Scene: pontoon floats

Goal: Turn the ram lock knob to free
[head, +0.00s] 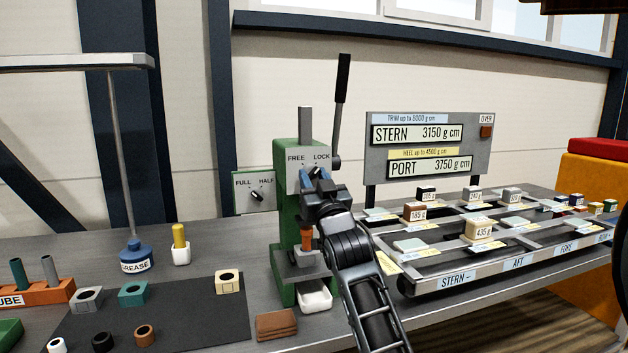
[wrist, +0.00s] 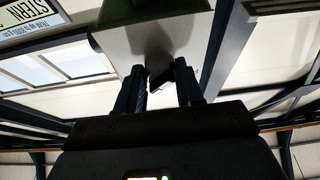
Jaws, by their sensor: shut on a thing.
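The green ram press (head: 285,205) stands on the bench with a grey plate (head: 293,172) marked FREE on the left and LOCK on the right. My gripper (head: 312,174) is at the lower part of this plate, and my arm covers much of the press front. In the wrist view the two dark fingers of my gripper (wrist: 160,85) are closed around the small dark ram lock knob (wrist: 159,72), in front of the pale plate (wrist: 150,40). Which mark the knob points to cannot be told, as my fingers hide most of it.
A black lever (head: 342,105) rises right of the press. A FULL/HALF dial box (head: 255,192) stands to its left. A white tray (head: 314,297) and brown plates (head: 277,325) lie at its foot. A weight rack (head: 480,275) with labelled blocks and a display board (head: 428,150) are at right.

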